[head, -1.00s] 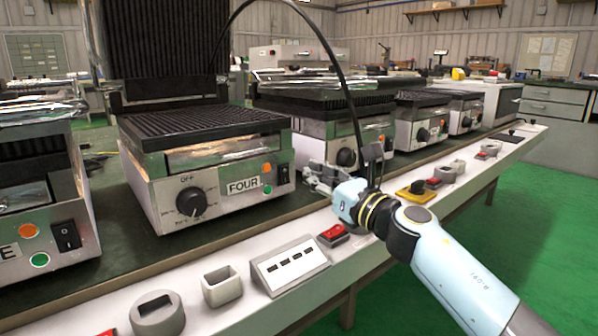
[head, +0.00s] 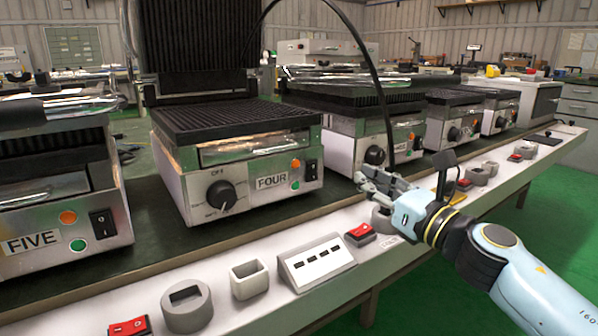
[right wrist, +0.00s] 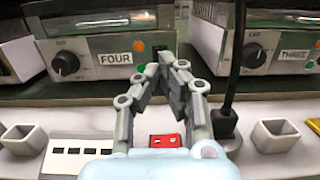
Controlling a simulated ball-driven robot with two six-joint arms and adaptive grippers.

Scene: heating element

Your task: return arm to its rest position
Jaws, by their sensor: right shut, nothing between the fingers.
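My right arm comes in from the lower right in the head view. Its gripper (head: 362,178) is shut and empty, out over the bench front, right of the contact grill labelled FOUR (head: 240,185). In the right wrist view the grey fingers (right wrist: 168,64) meet at their tips in front of the right edge of grill FOUR (right wrist: 105,60). They appear to touch nothing. The grill's lid is up and its dial and switches face me. My left gripper is not in view.
A black cable (head: 386,110) arches down close behind the gripper. A red switch (head: 360,235), a socket panel (head: 317,262) and grey holders (head: 249,280) line the white bench front. Grill FIVE (head: 60,200) stands left. Green floor (head: 555,220) is open at right.

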